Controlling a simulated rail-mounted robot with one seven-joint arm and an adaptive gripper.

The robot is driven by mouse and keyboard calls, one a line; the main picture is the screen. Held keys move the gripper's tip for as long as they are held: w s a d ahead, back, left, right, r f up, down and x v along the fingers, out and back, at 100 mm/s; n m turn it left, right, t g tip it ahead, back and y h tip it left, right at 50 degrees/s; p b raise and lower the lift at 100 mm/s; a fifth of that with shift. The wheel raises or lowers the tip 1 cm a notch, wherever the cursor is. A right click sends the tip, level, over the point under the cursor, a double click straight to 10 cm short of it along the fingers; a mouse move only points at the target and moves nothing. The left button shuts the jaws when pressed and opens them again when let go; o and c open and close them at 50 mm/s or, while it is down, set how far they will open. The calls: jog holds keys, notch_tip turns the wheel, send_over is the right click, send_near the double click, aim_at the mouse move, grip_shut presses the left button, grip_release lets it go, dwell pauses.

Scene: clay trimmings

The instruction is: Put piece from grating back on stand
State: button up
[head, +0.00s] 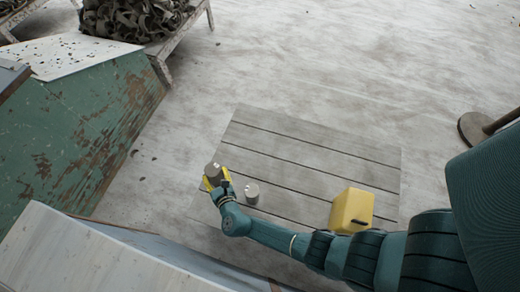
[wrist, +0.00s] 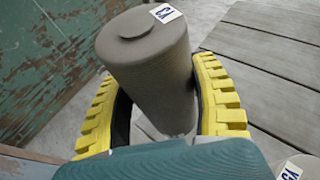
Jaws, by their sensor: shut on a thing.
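A grey clay cylinder (head: 212,170) with a small white label on top is held between the yellow-padded fingers of my gripper (head: 217,182). In the wrist view, the cylinder (wrist: 150,75) stands nearly upright, slightly tilted, between the two fingers of my gripper (wrist: 160,85), which are shut around it. It shows at the left edge of the slatted grey platform (head: 300,150); its height above that is unclear. A second, similar grey piece (head: 252,192) with a label is on the platform, right of my gripper. Its labelled top (wrist: 294,170) shows at the wrist view's lower right corner.
A yellow box (head: 351,210) with a dark slot is on the platform, near my arm. A worn green cabinet (head: 80,125) stands to the left. A pale-topped bench (head: 75,260) is in front. Dark strips are heaped (head: 140,15) on a rack behind. The platform's far part is clear.

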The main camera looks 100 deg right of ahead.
jog(key=shift+r, duration=0.2)
notch_tip(320, 180, down, 10)
jog(key=b, duration=0.7)
jog(key=shift+f, duration=0.1)
jog(key=shift+f+b, duration=0.15)
jog(key=shift+b, duration=0.25)
jog(key=o, duration=1.2)
jog(key=shift+a, duration=0.1)
jog(key=shift+o, duration=0.2)
jog(key=shift+r+p, duration=0.25)
jog(key=shift+p, duration=0.1)
jog(key=p+v, duration=0.6)
jog(key=v, duration=0.6)
